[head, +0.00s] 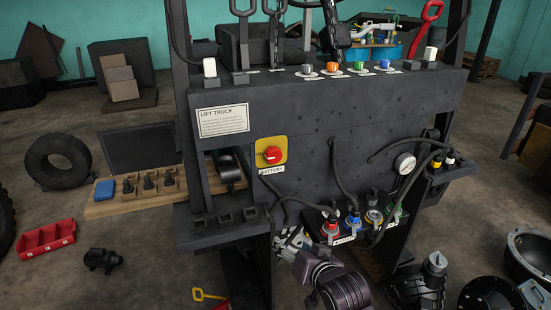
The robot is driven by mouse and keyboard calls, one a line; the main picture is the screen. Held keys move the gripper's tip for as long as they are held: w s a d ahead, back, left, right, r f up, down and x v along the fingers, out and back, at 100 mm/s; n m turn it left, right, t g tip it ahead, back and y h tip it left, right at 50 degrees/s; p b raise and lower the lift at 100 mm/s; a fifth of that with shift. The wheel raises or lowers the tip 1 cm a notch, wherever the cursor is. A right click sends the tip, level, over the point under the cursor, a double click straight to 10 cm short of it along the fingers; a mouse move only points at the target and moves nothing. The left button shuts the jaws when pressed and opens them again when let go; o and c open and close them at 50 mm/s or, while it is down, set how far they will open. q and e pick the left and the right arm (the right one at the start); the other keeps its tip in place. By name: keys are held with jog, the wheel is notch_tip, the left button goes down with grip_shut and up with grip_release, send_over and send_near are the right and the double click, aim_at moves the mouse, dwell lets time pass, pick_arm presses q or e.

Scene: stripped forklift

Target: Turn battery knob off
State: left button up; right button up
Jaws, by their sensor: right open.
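The battery knob (272,154) is a round red knob on a yellow square plate (264,143), with a BATTERY label below it. It is on the front of the dark lift truck panel (330,125), left of centre. My right gripper (288,238) is low in the head view, below the knob and apart from it. It is open, and nothing shows between its fingers, which are small and partly unclear here. My left gripper is not in view.
Black hoses hang across the panel to a connector block with coloured fittings (352,222), right of my right gripper. A gauge (404,164) is further right. A dark slotted shelf (215,225) juts out at lower left. The panel right around the knob is clear.

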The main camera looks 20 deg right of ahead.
aim_at(275, 158)
jog(key=w+d+r+m+t, duration=0.2)
jog(key=w+r+m+t, duration=0.3)
jog(key=w+r, duration=0.9)
jog(key=shift+n+t, duration=0.3)
jog(key=shift+n, duration=0.1)
jog(key=shift+w+a+r+p, duration=0.1)
jog(key=shift+w+r+p, duration=0.1)
jog(key=shift+w, duration=0.9)
jog(key=shift+w+a+r+p, duration=0.15)
jog(key=shift+w+p, duration=0.1)
jog(key=shift+w, duration=0.85)
jog(key=shift+w+a+r+p, duration=0.1)
jog(key=shift+w+r+p, duration=0.1)
jog(key=shift+w, duration=0.9)
jog(key=c, duration=1.2)
jog(key=shift+o, duration=0.2)
